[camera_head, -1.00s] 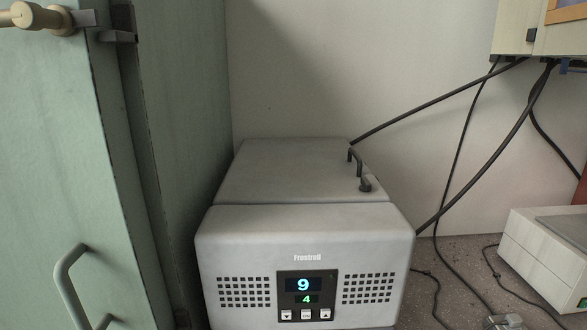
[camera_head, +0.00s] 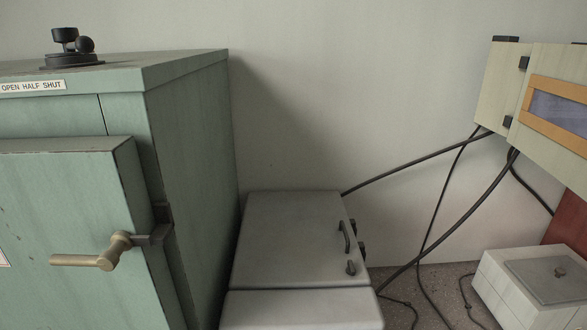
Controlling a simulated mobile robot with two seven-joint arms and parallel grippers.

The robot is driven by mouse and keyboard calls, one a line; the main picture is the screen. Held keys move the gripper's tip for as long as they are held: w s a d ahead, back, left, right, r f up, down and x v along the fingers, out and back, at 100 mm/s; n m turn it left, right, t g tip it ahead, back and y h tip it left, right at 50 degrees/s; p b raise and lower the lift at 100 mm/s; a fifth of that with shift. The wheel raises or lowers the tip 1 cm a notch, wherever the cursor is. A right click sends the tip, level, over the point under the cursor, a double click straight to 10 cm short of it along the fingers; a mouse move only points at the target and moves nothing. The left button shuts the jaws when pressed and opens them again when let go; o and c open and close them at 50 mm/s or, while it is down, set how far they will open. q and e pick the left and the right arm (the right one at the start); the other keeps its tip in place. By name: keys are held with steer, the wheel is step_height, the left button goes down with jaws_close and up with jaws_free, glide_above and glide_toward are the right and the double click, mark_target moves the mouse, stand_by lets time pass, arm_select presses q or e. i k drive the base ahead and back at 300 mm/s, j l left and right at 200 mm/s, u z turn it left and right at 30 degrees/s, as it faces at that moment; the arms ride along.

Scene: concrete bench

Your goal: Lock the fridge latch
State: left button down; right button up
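A green cabinet (camera_head: 195,170) stands at the left with a thick green door (camera_head: 65,190) on its front. A brass lever latch (camera_head: 110,252) sits at the door's right edge, its handle pointing left, beside a dark bracket (camera_head: 158,233) on the cabinet. I cannot tell whether the latch is engaged. Neither of my grippers is in view.
A black round valve knob (camera_head: 72,48) is on the cabinet top, above a label reading "OPEN HALF SHUT" (camera_head: 32,87). A wall unit (camera_head: 540,95) with black cables (camera_head: 465,205) hangs at the right. A white box (camera_head: 530,290) stands on the floor below it.

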mark_target(350, 270)
steer(key=i+l+u, duration=0.2)
steer(key=l+u, duration=0.15)
steer(key=i+l+u, duration=0.1)
steer(key=l+u, duration=0.3)
steer(key=i+l+u, duration=0.1)
steer(key=l+u, duration=0.25)
